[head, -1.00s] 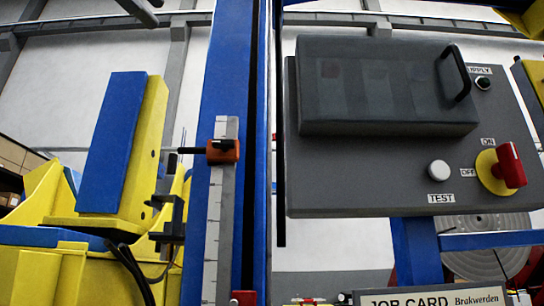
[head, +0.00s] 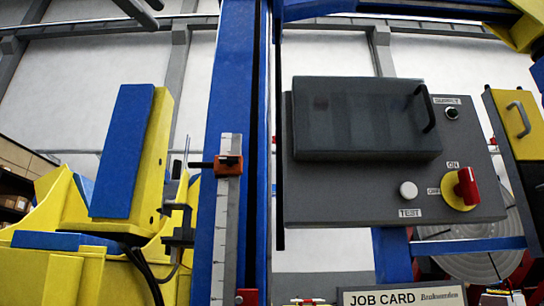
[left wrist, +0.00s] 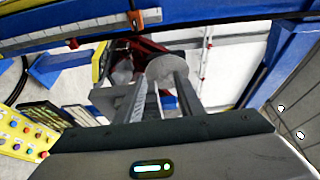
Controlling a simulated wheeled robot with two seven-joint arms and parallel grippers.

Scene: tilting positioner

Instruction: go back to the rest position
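My left gripper (left wrist: 160,84) shows in the left wrist view, with its two grey fingers apart and nothing clearly held between them. A grey round plate shows beyond the fingertips. I cannot make out either gripper in the head view. The grey control panel (head: 300,205) stands at the right in the head view. It has a dark closed cover (head: 365,118), a white TEST button (head: 408,190) and a red switch handle (head: 467,187) on a yellow disc. The yellow positioner (head: 160,140) with a blue plate (head: 122,150) stands at the left.
A blue upright (head: 232,80) carries a scale (head: 226,220) with an orange slider (head: 228,166). A yellow box with a handle (head: 518,120) is right of the panel. A JOB CARD sign (head: 400,298) is below.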

